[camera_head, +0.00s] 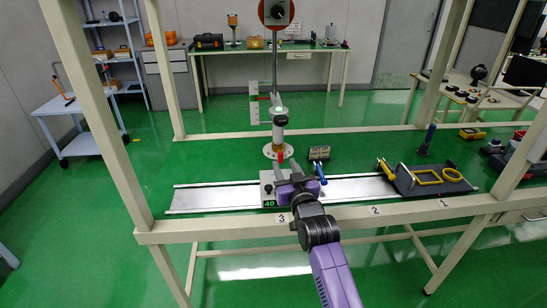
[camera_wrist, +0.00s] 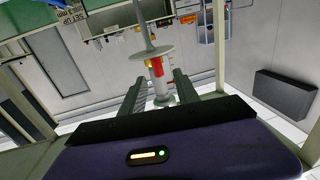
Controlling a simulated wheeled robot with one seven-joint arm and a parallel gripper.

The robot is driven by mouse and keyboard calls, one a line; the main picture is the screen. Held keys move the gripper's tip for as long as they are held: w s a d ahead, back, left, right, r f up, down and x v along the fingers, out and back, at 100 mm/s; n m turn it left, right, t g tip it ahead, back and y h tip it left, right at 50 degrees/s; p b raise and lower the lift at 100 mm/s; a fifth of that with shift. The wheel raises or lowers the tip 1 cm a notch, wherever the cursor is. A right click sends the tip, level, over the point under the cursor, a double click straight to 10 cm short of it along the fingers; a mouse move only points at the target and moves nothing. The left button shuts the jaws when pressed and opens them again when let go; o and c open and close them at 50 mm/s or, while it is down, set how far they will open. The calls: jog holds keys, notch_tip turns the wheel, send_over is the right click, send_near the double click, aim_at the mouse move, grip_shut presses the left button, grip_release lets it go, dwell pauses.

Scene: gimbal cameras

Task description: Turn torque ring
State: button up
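An upright device stands behind the rail: a cylinder (camera_head: 280,134) with white, orange and red parts, on a round white base, with a pole and a red-rimmed disc (camera_head: 275,12) above. I cannot tell for certain which part is the torque ring. My gripper (camera_head: 297,174) is in front of the device, at a grey block (camera_head: 268,188) showing a green "40". In the wrist view my gripper (camera_wrist: 160,80) has its two dark fingers apart. A red-banded cylinder (camera_wrist: 157,68) with a pale flange shows between and beyond them; contact cannot be told.
A silver rail (camera_head: 215,198) runs along the bench. A blue-handled tool (camera_head: 320,173) and a small dark box (camera_head: 319,153) are close to my gripper. A dark tray (camera_head: 435,179) with yellow tools lies at the right. Pale frame posts (camera_head: 97,110) flank the bench.

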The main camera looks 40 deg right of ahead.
aim_at(281, 157)
jog(key=shift+x, duration=3.15)
jog(key=shift+s+d, duration=0.1)
jog(key=shift+d, duration=0.05)
grip_shut()
